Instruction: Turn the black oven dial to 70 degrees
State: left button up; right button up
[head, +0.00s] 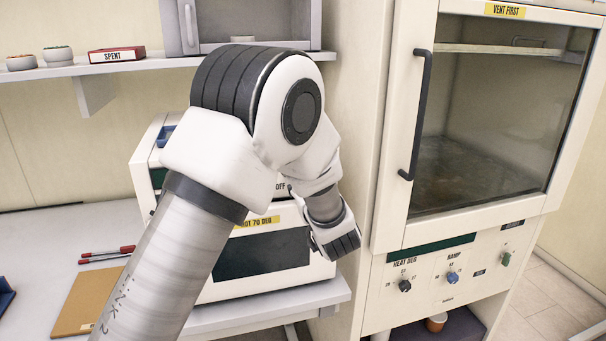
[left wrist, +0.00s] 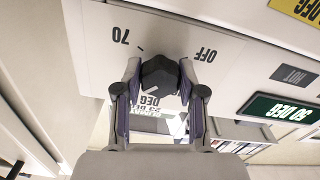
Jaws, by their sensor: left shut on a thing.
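The black oven dial (left wrist: 160,76) is in the middle of the left wrist view, which shows the panel upside down. My left gripper (left wrist: 158,71) is shut on the dial, with one finger on each side. The "70" mark (left wrist: 120,36) and the "OFF" mark (left wrist: 206,55) are on the white panel around it. The dial's exact pointer angle is hard to tell. In the head view the white oven (head: 265,285) stands on the bench, and my left arm hides its dial and the gripper. My right gripper is not in view.
A tall cabinet (head: 385,230) with a glass door and more knobs stands close on the right. A shelf (head: 140,64) with small pots and a "SPENT" box (head: 117,54) is above left. Red pens (head: 107,252) and a brown board (head: 88,302) lie on the bench.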

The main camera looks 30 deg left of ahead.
pick_arm(q)
jog(key=m+p, duration=0.1)
jog(key=m, duration=0.1)
jog(key=m+p, duration=0.2)
jog(key=shift+r+m, duration=0.3)
jog(key=shift+r, duration=0.1)
jog(key=m+p, duration=0.2)
jog(key=m, duration=0.1)
jog(key=shift+m, duration=0.4)
jog(key=m+p, duration=0.2)
jog(key=m, duration=0.1)
jog(key=shift+f+p, duration=0.1)
jog(key=shift+p, duration=0.25)
jog(key=shift+f+m+p, duration=0.1)
jog(key=shift+m+p, duration=0.7)
jog(key=shift+m, duration=1)
jog(key=shift+f, duration=0.1)
jog(key=o, duration=1.1)
jog(key=shift+f, duration=0.1)
jog(key=shift+o, duration=0.2)
